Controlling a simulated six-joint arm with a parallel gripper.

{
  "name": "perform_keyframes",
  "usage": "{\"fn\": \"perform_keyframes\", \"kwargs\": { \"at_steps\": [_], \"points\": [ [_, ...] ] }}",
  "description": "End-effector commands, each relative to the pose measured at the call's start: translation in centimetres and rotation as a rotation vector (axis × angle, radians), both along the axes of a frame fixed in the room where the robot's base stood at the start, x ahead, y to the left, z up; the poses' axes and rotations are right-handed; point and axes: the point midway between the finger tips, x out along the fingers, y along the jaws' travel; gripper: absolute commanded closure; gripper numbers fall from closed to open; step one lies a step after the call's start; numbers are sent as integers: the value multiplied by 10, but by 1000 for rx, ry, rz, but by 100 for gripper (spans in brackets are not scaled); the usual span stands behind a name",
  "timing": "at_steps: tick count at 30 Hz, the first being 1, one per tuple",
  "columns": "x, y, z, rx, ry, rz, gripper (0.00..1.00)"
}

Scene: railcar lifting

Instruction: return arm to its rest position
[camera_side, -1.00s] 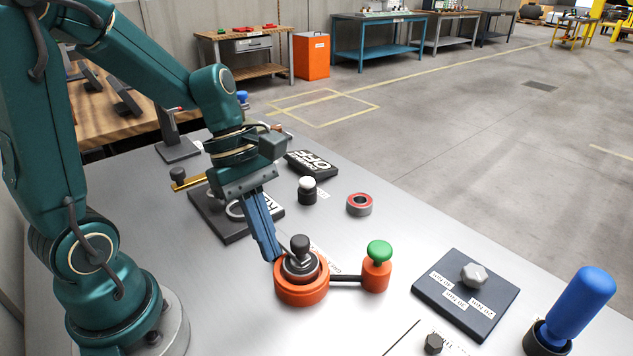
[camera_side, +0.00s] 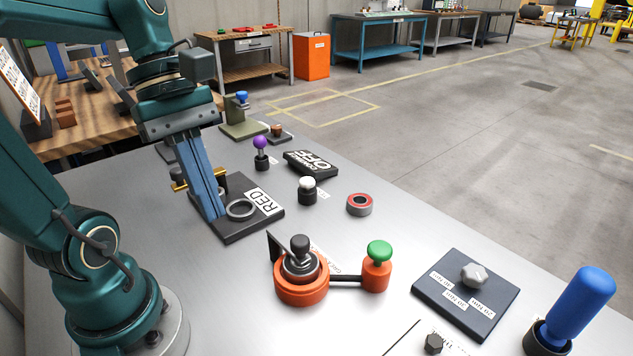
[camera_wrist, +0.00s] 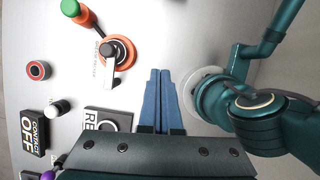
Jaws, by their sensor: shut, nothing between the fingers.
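My gripper (camera_side: 213,214) has long blue fingers that are shut with nothing between them. In the side view it points down in front of the dark plate labelled RED (camera_side: 238,232), with its tips overlapping the plate's left edge. I cannot tell whether they touch it. In the wrist view the shut fingers (camera_wrist: 159,75) point toward the bare grey table, beside the orange base with the black knob. My arm is bent, its elbow high at the upper left of the side view.
An orange base with a black knob (camera_side: 301,290) links to a green-topped orange post (camera_side: 377,270). A white-capped button (camera_side: 307,190), a red-topped ring (camera_side: 359,205), a CONTACT OFF block (camera_side: 311,163), a purple knob (camera_side: 260,150), a bolt plate (camera_side: 465,300) and a blue handle (camera_side: 580,305) stand around.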

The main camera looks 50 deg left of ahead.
Motion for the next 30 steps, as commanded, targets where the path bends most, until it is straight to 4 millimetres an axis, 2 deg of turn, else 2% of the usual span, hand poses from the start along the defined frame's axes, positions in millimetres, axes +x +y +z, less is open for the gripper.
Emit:
{"fn": "perform_keyframes", "kwargs": {
  "at_steps": [8,11,14,17,19,21,24,27,30],
  "points": [
    [0,-1,0,0,0,-6,100],
    [-2,-8,2,12,-16,-54,100],
    [-11,-22,0,53,-53,-173,100],
    [-19,-29,-9,165,-170,-428,100],
    [-20,-29,-17,270,-292,-671,100],
    [-16,-27,-23,388,-423,-928,100],
    [-6,-23,-27,533,-556,-1220,100],
    [4,-18,-27,642,-625,-1403,100],
    [12,-14,-27,701,-646,-1502,100]
  ]
}}
